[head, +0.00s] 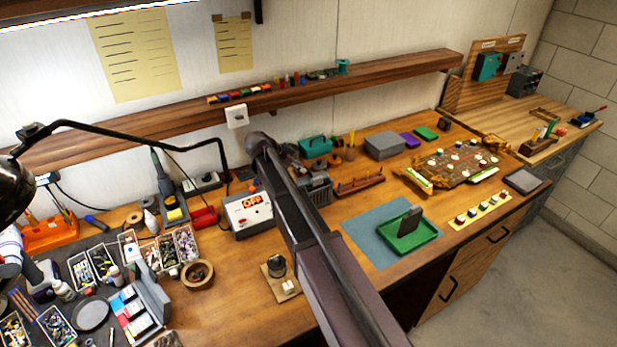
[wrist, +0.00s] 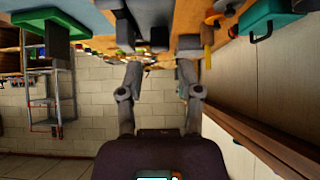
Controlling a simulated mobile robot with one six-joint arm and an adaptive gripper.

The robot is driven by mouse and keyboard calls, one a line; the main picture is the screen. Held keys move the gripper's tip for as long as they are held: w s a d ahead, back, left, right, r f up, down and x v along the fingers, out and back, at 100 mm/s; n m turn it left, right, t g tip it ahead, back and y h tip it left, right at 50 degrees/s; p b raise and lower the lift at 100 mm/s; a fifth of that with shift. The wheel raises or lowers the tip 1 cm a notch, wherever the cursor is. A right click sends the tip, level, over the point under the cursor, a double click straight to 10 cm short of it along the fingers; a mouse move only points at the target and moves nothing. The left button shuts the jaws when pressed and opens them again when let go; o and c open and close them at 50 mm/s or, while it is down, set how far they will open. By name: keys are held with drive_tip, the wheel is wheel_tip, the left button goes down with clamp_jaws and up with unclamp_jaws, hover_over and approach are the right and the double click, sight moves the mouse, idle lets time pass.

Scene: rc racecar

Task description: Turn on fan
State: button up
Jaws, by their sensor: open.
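A small dark round device (head: 276,265) stands on a wooden base in the head view, with a white block (head: 288,287) at the base's front. It may be the fan, but it is too small to be sure. A grey box (head: 247,212) with a red "OFF" display stands behind it on the workbench. My gripper (wrist: 161,69) is open and empty in the wrist view, its two fingers wide apart. My arm crosses the middle of the head view, just right of the dark device, and I cannot make out the gripper there.
The workbench (head: 232,303) has bare wood left of my arm. Part trays and tools crowd its left side. A blue mat (head: 365,232) with a green tray (head: 408,238) lies right of my arm. A wooden shelf (head: 170,118) runs along the wall. A teal case (wrist: 268,17) shows in the wrist view.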

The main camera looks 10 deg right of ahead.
sight(308, 170)
drive_tip(key=shift+b+x, duration=1.6)
drive_tip(key=shift+x, duration=1.05)
drive_tip(key=shift+c, duration=0.2)
clamp_jaws()
